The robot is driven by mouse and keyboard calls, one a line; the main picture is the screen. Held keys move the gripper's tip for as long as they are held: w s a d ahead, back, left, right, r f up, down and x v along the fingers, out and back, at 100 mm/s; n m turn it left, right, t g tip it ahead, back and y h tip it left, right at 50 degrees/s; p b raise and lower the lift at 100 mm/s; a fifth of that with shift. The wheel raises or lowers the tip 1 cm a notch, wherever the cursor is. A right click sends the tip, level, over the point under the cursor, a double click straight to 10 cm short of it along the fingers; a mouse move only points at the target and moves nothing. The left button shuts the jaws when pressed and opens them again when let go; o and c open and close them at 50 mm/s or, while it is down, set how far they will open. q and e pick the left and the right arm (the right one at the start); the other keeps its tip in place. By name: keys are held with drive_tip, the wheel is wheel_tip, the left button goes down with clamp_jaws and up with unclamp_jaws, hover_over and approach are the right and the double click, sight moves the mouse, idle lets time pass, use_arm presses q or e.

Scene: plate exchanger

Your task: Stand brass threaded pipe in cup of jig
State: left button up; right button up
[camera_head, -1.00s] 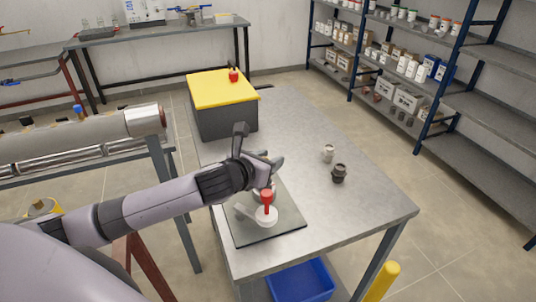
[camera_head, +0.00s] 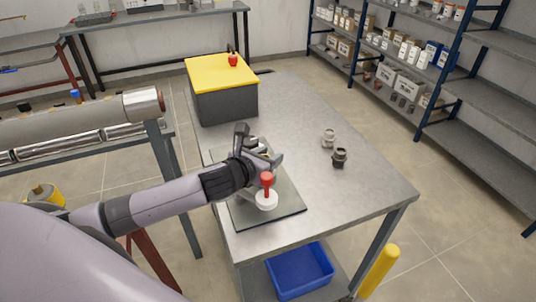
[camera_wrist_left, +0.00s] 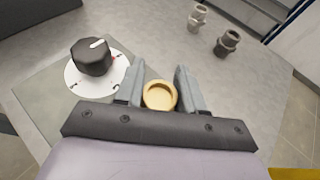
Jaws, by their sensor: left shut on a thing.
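My left gripper (camera_wrist_left: 160,92) is shut on the brass threaded pipe (camera_wrist_left: 160,96). In the left wrist view the pipe shows as a round, hollow golden end between the two grey fingers. In the head view the left gripper (camera_head: 268,157) is over the far part of a dark flat plate (camera_head: 288,208) on the table, and its hand mostly hides the pipe. I cannot make out the jig's cup; the hand and pipe may cover it. I cannot tell the height of the pipe's lower end. The right gripper is not in view.
A dark fitting (camera_head: 339,158) and a pale fitting (camera_head: 328,139) stand to the right. A yellow-topped box (camera_head: 222,82) is at the back.

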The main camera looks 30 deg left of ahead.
use_arm(q)
drive_tip(key=shift+f, duration=0.4)
idle(0.7)
drive_tip(key=o, duration=1.2)
drive_tip(key=shift+v, duration=3.55)
